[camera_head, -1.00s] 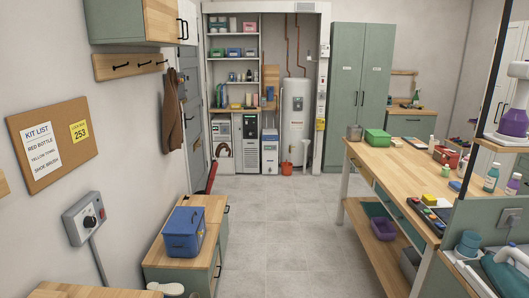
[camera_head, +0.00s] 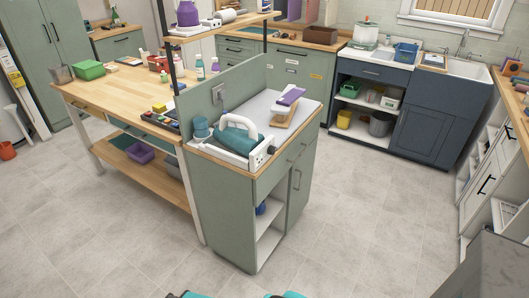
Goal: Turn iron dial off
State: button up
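A teal and white iron (camera_head: 236,138) with a white arched handle lies on the pale top of a green cabinet (camera_head: 222,200), near its front left corner. A white end piece (camera_head: 258,159) with dark marks faces me, and a small dark round part sticks out beside it. I cannot make out the dial or its setting at this size. My gripper is not clearly in view. Only cropped teal and black parts, which look like mine, show at the bottom edge, well short of the cabinet.
A purple-topped brush or block (camera_head: 288,101) lies right of the iron. A green panel (camera_head: 222,92) and dark posts stand behind it. A wooden worktable (camera_head: 120,82) adjoins at left. The tiled floor (camera_head: 340,225) is clear in front. A grey surface (camera_head: 490,265) sits at lower right.

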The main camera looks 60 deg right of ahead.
aim_at(271, 150)
jog(key=u, duration=1.2)
jog(key=k, duration=0.1)
jog(key=z, duration=2.85)
jog(key=i, duration=0.6)
jog(key=z, duration=0.1)
jog(key=k, duration=0.6)
jog(key=u, duration=0.4)
jog(key=i, duration=0.15)
jog(key=z, duration=0.3)
